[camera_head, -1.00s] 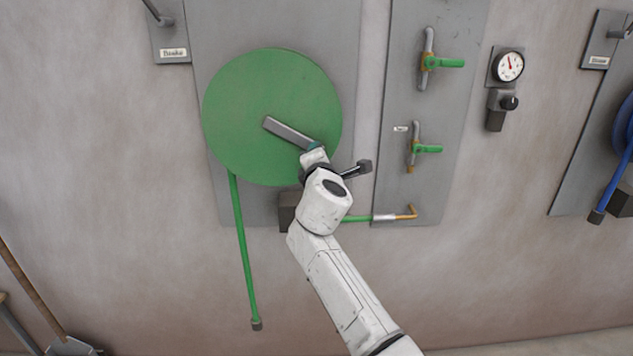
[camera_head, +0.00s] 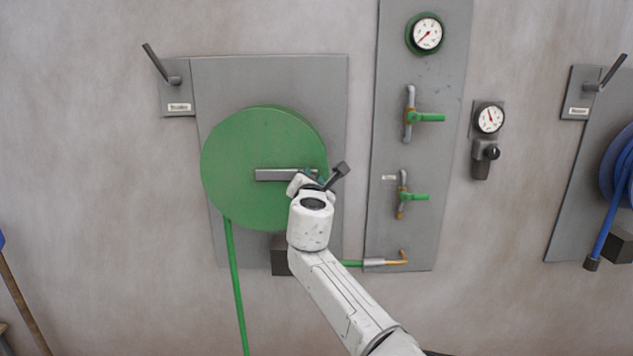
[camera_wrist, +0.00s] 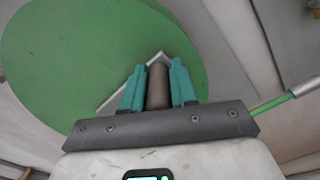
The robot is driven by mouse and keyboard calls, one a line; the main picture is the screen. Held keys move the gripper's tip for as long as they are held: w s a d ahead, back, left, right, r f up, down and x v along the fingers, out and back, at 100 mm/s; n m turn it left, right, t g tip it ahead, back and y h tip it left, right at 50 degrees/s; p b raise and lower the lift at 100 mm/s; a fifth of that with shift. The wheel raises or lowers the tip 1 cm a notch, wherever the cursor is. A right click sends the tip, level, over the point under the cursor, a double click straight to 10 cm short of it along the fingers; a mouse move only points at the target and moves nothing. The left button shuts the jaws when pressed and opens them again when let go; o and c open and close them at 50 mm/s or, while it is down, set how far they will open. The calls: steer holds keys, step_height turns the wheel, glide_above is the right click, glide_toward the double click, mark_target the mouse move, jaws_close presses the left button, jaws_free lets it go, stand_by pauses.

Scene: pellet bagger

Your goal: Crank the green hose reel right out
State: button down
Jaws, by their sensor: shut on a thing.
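The green hose reel (camera_head: 245,140) is a large disc on a grey wall plate, left of centre in the head view. It also fills much of the wrist view (camera_wrist: 60,60). A flat grey crank arm (camera_head: 275,175) lies about level across it, from near the middle toward the right rim. A green hose (camera_head: 236,285) hangs from the reel's lower left. My gripper (camera_wrist: 158,85) is shut on the crank's dark round handle (camera_wrist: 158,84), with a teal finger on each side. In the head view my wrist hides the handle.
A panel (camera_head: 415,235) to the right carries a gauge (camera_head: 427,34) and two green-handled valves. A smaller gauge (camera_head: 489,118) sits on the wall. A lever (camera_head: 156,62) stands at upper left, and a blue reel (camera_head: 618,165) is at far right.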

steer(key=shift+r, duration=0.1)
steer(key=c, duration=0.9)
jaws_free()
steer(key=shift+s+a+p, duration=0.1)
steer(key=shift+s+p, duration=0.35)
steer(key=shift+s, duration=4.95)
